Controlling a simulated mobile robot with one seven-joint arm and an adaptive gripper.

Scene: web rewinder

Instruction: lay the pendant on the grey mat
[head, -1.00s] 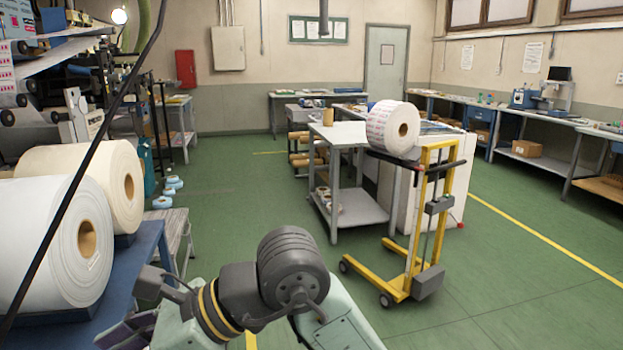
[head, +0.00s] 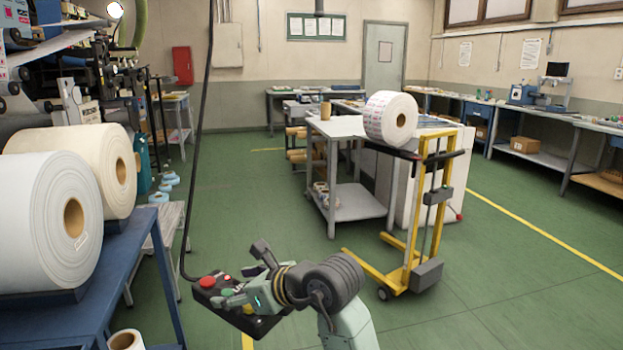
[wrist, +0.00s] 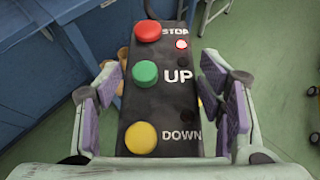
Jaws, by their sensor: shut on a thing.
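The pendant (head: 212,292) is a black box on a long black cable, with red, green and yellow buttons. In the wrist view the pendant (wrist: 160,85) fills the middle, its face toward the camera, with STOP, UP and DOWN lettering and a small lit red lamp. My gripper (head: 243,294) is shut on it, the purple finger pads on its two long sides; the gripper (wrist: 160,105) also shows in the wrist view. The pendant is held in the air right of the blue bench. I cannot make out a grey mat in either view.
A blue bench (head: 150,262) with big white rolls (head: 45,225) stands at left. The pendant's cable (head: 199,130) hangs from above. A yellow lift trolley (head: 411,262) carrying a printed roll (head: 390,117) stands at right, by a grey table (head: 362,205). Green floor lies open between.

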